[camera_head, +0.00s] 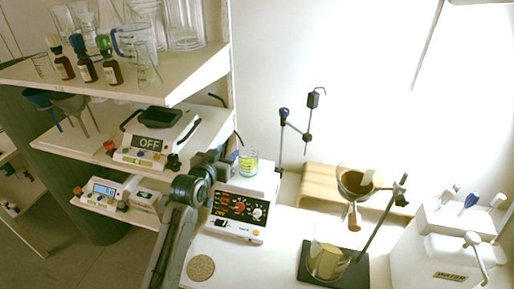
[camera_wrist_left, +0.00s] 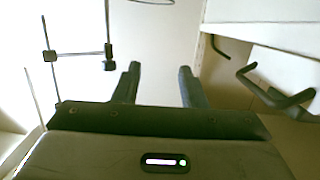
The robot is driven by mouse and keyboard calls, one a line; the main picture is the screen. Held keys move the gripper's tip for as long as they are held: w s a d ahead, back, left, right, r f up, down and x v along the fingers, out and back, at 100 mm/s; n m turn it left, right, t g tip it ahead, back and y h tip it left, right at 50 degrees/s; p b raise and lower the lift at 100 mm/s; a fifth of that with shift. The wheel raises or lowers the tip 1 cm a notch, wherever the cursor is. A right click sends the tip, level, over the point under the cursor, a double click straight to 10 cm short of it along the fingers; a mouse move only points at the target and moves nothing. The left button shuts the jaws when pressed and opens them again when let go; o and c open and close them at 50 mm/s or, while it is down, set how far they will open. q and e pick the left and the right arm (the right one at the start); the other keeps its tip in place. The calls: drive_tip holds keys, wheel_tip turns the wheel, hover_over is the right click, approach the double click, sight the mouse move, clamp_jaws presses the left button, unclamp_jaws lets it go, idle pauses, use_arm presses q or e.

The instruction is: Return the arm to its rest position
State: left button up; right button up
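My left arm rises from the bottom of the head view, and its dark left gripper (camera_head: 222,160) is beside the shelves, close to the left of a small glass beaker (camera_head: 248,160) with a yellow-green label. In the left wrist view the two fingers (camera_wrist_left: 157,85) stand well apart with nothing between them. Three small brown bottles with dropper caps stand in a row on the upper shelf: one on the left (camera_head: 63,66), one in the middle (camera_head: 86,70) and one with a green cap on the right (camera_head: 112,72). My right gripper does not show.
A hotplate stirrer (camera_head: 239,212) stands below the gripper. A balance reading OFF (camera_head: 150,140) sits on the middle shelf. Glassware crowds the upper shelf (camera_head: 190,76). A stand with a funnel (camera_head: 357,182) and a white water container (camera_head: 437,262) are to the right.

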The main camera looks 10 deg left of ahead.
use_arm(q)
drive_tip(key=s+f+g+y, duration=0.1)
drive_tip(key=s+f+g, duration=0.4)
drive_tip(key=s+f, duration=0.9)
drive_tip(key=s+a+f+g+y, duration=0.1)
drive_tip(key=s+a+g, duration=0.15)
drive_tip(key=s, duration=0.95)
drive_tip(key=s+a+f+g+y, duration=0.15)
drive_tip(key=s+g, duration=0.25)
drive_tip(key=s, duration=0.9)
wheel_tip(320, 180, down, 35)
drive_tip(key=a+g+b, duration=0.2)
drive_tip(key=s+a+f+n+b, duration=0.1)
drive_tip(key=s+f, duration=1.7)
drive_tip(key=shift+s+f+g+h+b, duration=0.3)
drive_tip(key=shift+g+h, duration=0.05)
drive_tip(key=shift+g, duration=0.1)
